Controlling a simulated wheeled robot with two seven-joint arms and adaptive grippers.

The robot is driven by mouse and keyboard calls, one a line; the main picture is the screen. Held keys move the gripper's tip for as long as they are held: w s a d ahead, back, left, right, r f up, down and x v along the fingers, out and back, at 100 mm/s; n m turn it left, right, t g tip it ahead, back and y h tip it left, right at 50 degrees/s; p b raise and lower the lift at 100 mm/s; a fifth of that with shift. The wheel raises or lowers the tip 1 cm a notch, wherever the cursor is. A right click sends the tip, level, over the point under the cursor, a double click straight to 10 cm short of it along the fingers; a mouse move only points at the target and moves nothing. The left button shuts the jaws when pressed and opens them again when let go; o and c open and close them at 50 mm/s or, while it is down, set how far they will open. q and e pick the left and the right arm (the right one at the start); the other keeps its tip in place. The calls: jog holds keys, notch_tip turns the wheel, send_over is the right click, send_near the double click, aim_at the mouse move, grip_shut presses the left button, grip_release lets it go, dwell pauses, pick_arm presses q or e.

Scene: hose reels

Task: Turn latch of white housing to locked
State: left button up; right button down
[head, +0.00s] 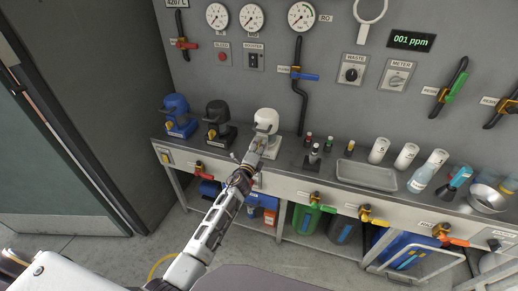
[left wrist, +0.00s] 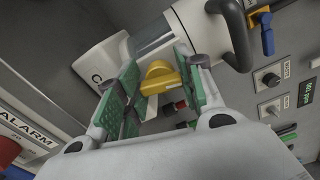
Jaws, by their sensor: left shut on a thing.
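The white housing (head: 266,121) stands on the bench, the rightmost of three similar units. My left gripper (head: 256,152) reaches it from the front. In the left wrist view the white housing (left wrist: 105,62) lies behind my left gripper (left wrist: 155,90), whose green-padded fingers sit on both sides of the yellow latch (left wrist: 158,76). The fingers are shut on the latch. In the head view my gripper hides the latch. I cannot read which mark the latch points to. My right gripper is not in view.
A blue housing (head: 177,115) and a black housing (head: 217,121) stand to the left. Small bottles (head: 313,156) and a metal tray (head: 367,174) stand to the right. Valves line the bench front.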

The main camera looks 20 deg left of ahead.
pick_arm(q)
jog(key=shift+f+n, duration=0.1)
jog(key=shift+n, duration=1.3)
jog(key=o, duration=0.8)
jog(key=shift+c, duration=0.2)
jog(key=shift+o, duration=1.2)
jog(key=shift+s, duration=0.8)
jog(key=shift+s+a, duration=0.15)
jog(key=shift+s, duration=2.45)
jog(key=shift+s+a, duration=0.1)
jog(key=shift+s, duration=2.5)
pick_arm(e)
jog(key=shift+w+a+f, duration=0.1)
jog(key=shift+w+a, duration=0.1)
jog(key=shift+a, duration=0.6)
